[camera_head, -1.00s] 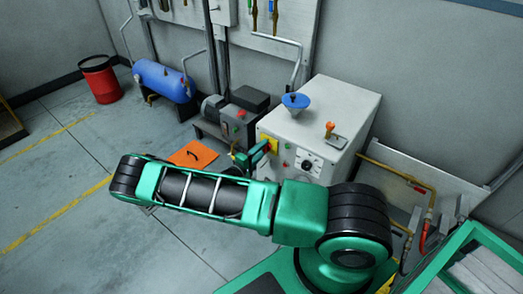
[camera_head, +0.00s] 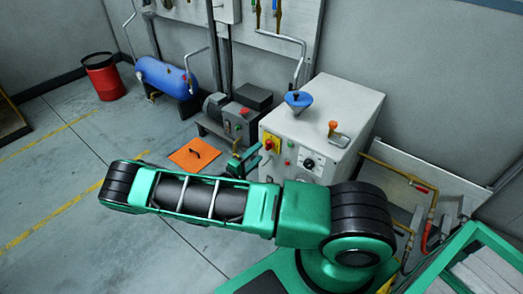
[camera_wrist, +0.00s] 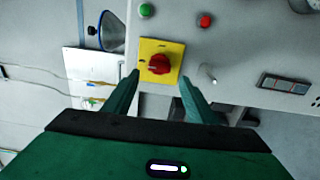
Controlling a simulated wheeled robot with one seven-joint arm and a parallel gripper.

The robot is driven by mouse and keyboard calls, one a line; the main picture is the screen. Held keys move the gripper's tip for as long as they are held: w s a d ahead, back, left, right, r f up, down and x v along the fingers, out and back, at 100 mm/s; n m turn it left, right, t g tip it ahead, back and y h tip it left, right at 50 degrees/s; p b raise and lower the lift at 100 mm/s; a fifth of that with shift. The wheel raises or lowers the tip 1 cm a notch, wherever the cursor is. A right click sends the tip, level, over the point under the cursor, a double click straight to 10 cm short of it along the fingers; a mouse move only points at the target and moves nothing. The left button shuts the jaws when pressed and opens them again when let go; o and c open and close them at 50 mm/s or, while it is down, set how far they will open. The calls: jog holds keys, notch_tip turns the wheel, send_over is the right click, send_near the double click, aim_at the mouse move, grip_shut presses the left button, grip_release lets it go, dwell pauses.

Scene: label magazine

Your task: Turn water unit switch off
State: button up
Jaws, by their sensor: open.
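The water unit is a white cabinet (camera_head: 335,110). On its front is a red rotary switch (camera_head: 269,146) on a yellow square plate (camera_head: 275,141). In the wrist view the red knob (camera_wrist: 159,64) sits on the yellow plate (camera_wrist: 172,49), in line with the space between my fingertips. My gripper (camera_wrist: 157,84) is open and empty, with one finger on each side of the lower part of the plate. In the head view my gripper (camera_head: 247,160) is small, just left of the switch and apart from it. I cannot tell which setting the knob points to.
A green button (camera_wrist: 146,10) and a red button (camera_wrist: 205,21) are near the switch. A blue funnel (camera_head: 298,100) and an orange-handled lever (camera_head: 333,128) are on the cabinet top. A blue tank (camera_head: 165,78) and orange floor plate (camera_head: 194,155) are to the left.

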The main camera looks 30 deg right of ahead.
jog(key=shift+v, duration=2.8)
jog(key=s+d+r+m+g+y, duration=0.5)
jog(key=s+r, duration=0.1)
jog(key=r, duration=0.3)
jog(key=s+d+r+m+g+y, duration=0.4)
jog(key=s+r+g+y, duration=0.15)
jog(key=r, duration=0.35)
jog(key=s+a+r+t+y, duration=0.1)
jog(key=s+r+t+y, duration=0.1)
jog(key=s+r, duration=0.5)
jog(key=s+a+r+m+t+y, duration=0.1)
jog(key=s+r+y, duration=0.3)
jog(key=s+r, duration=0.4)
jog(key=shift+s+a+m+t+y, duration=0.35)
jog(key=shift+s+a+t, duration=0.25)
jog(key=shift+s, duration=2.6)
jog(key=shift+d+r, duration=0.1)
